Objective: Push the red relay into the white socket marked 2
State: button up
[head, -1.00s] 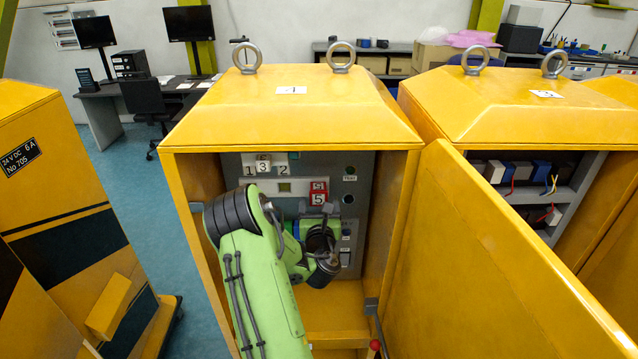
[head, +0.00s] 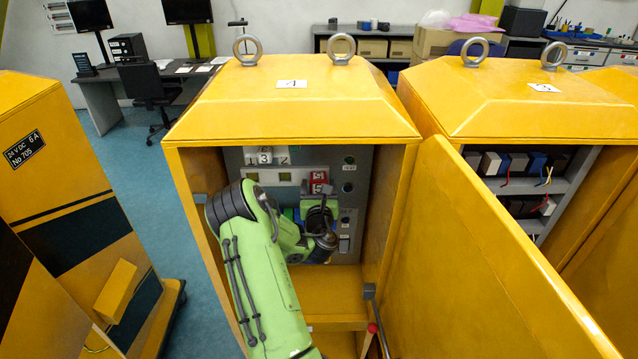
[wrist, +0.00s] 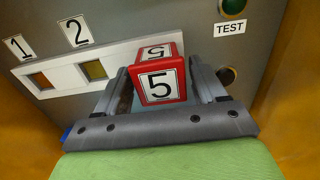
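The red relay (wrist: 160,83) is a small cube with white "5" labels on two faces. It stands out from the grey panel at the right end of the white socket strip, and also shows in the head view (head: 318,182). The socket under the "2" label is an empty yellowish opening (wrist: 94,70) to its left. My gripper (wrist: 162,72) has its fingers on either side of the relay, with narrow gaps seeming to show beside it. In the head view my arm hides the fingertips (head: 318,203) in part.
An orange opening (wrist: 40,80) sits under label "1". A green TEST button (wrist: 232,8) and a dark round hole (wrist: 227,75) are on the right. Yellow cabinet walls enclose the space; the open door (head: 490,260) stands right.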

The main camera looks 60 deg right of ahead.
aim_at(318, 189)
jog(key=c, duration=0.8)
jog(key=shift+o, duration=0.2)
jog(key=shift+s+a+b, duration=0.1)
jog(key=shift+a+b, duration=0.15)
jog(key=shift+b, duration=0.05)
jog(key=shift+s+a+f+b, duration=0.15)
jog(key=shift+s+a+b, duration=0.2)
jog(key=shift+b, duration=0.35)
jog(key=shift+b+v, duration=1.15)
jog(key=shift+v, duration=0.1)
jog(key=shift+b+v, duration=0.65)
jog(key=shift+v, duration=0.1)
jog(key=shift+a, duration=0.1)
